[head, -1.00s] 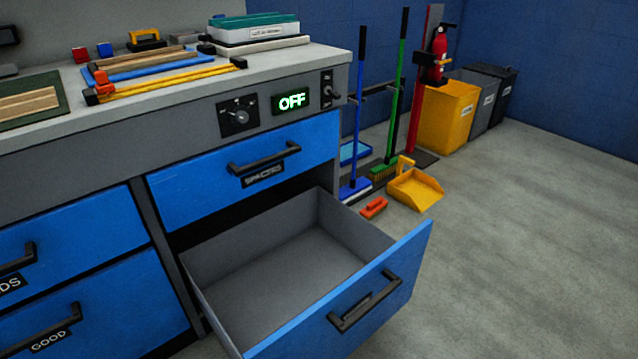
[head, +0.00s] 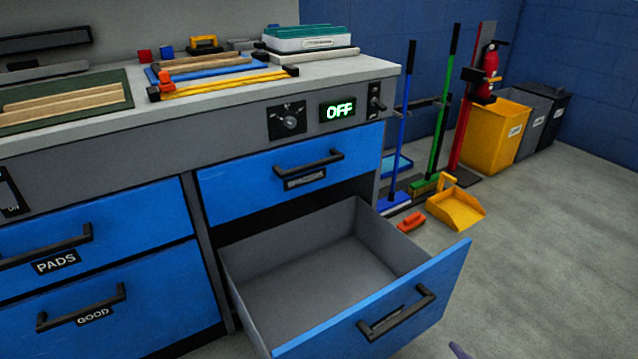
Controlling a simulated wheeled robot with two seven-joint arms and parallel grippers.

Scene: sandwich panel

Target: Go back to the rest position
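Neither of my grippers can be made out in the head view. A small greyish-purple piece (head: 459,350) shows at the bottom edge, right of the open drawer; I cannot tell what it is. The lower right drawer (head: 375,310) of the blue and grey workbench is pulled out and looks empty inside. The drawer above it (head: 290,180) is shut. The drawers labelled PADS (head: 95,225) and GOOD (head: 110,290) at the left are shut. The display (head: 338,111) on the bench front reads OFF.
The open drawer juts into the floor space. A yellow dustpan (head: 456,209), an orange brush (head: 411,222), brooms (head: 439,120) and bins (head: 493,135) stand or lie to the right. Clamps (head: 225,82) and boards (head: 60,105) lie on the worktop. The floor at the right is clear.

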